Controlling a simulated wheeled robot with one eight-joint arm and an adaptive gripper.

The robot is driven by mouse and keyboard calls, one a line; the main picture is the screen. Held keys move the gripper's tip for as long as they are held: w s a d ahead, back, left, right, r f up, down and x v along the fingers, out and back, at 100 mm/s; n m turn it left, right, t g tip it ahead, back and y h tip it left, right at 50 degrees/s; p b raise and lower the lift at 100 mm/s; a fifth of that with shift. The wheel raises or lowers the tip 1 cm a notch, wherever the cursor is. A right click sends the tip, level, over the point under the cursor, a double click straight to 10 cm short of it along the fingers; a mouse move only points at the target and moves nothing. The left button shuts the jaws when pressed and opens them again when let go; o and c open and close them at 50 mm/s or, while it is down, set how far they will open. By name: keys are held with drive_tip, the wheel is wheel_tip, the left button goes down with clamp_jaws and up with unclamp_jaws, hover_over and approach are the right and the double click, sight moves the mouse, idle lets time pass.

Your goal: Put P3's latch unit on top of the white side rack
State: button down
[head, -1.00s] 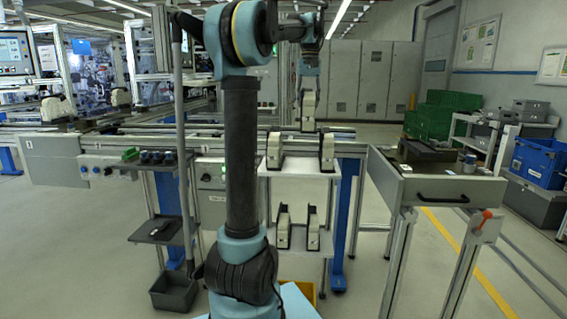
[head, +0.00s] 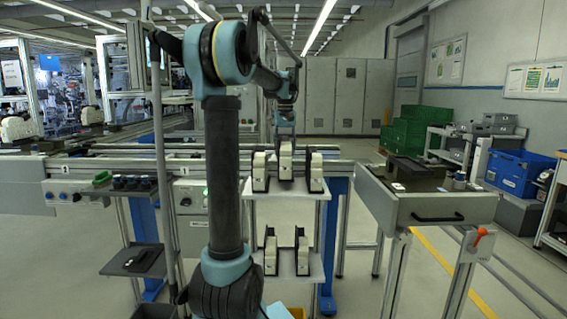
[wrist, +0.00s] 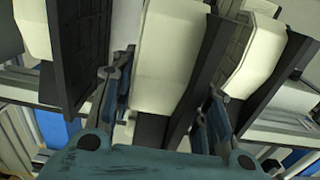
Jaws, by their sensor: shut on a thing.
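My gripper (head: 286,138) is shut on a cream and black latch unit (head: 286,163), held upright at the white side rack (head: 291,205). The held unit is between two similar units on the rack's top shelf, a left one (head: 260,172) and a right one (head: 316,173). Its lower end appears slightly higher than theirs; I cannot tell whether it touches the shelf. In the wrist view, the fingers (wrist: 162,104) are on either side of the held cream unit (wrist: 168,55), with neighbours close on both sides. No P3 marking is readable.
Two more units (head: 270,252) stand on the rack's lower shelf. The conveyor line (head: 120,165) runs behind and to the left. A drawer table (head: 430,208) stands to the right, with dark items on top. Room beside the held unit is narrow.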

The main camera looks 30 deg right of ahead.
drive_tip(key=shift+f, duration=2.1)
drive_tip(key=c, duration=0.9)
unclamp_jaws()
drive_tip(key=shift+f, duration=0.1)
wheel_tip(320, 180, up, 12)
drive_tip(key=shift+s+r, duration=0.1)
